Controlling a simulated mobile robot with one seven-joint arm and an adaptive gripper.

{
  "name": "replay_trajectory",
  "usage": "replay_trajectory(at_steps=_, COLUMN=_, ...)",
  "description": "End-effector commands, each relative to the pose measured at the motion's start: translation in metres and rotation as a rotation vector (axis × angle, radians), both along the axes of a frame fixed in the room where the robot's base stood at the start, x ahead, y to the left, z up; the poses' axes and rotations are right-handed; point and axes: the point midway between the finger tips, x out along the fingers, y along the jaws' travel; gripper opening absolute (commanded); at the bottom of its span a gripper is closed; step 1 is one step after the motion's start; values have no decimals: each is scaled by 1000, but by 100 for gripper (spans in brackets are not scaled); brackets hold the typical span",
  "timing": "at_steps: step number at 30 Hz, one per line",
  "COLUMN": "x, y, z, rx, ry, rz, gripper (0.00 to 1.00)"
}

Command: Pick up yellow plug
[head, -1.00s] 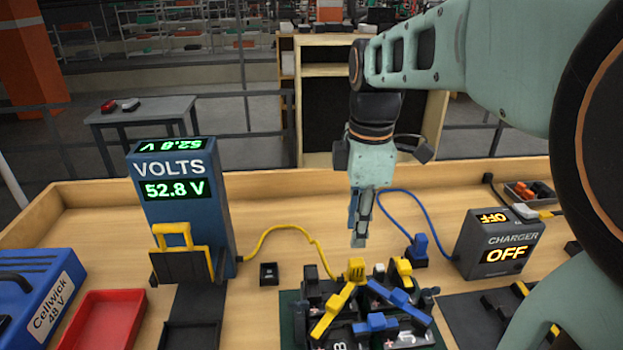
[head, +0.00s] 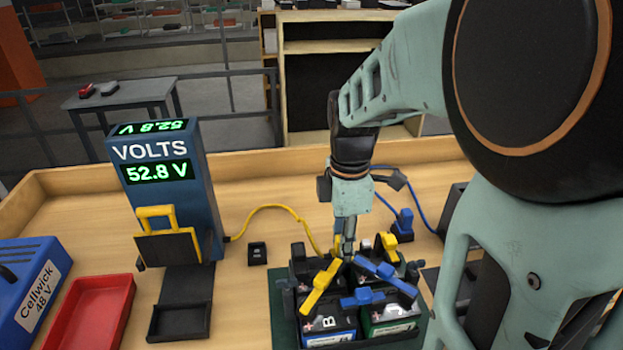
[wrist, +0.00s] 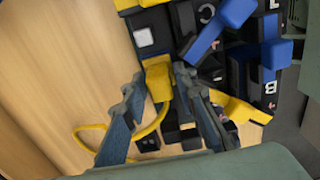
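The yellow plug (wrist: 158,82) sits upright among the battery blocks, with a yellow cable (head: 275,207) running from it to the volts meter. My gripper (head: 345,250) points down over it; in the head view the fingers hide most of the plug. In the wrist view the two fingers (wrist: 158,76) stand on either side of the plug, apart from each other. A narrow gap seems to show beside the plug, so the fingers look open around it. The plug's lower part is hidden.
Yellow (head: 320,287) and blue (head: 386,277) bars lie over the batteries (head: 330,322) close to the plug. A blue plug (head: 403,226) stands behind right. The volts meter (head: 165,190), a red tray (head: 95,310) and a blue case (head: 30,290) are left.

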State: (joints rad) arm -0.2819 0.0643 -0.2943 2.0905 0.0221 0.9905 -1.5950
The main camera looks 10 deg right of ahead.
Motion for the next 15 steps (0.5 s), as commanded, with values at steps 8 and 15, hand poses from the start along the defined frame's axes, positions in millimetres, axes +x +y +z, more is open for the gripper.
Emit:
replay_trajectory(at_steps=8, x=0, y=0, z=-2, rx=0, ry=-1, rz=0, gripper=23)
replay_trajectory(at_steps=15, x=0, y=0, z=-2, rx=0, ry=-1, rz=0, gripper=0)
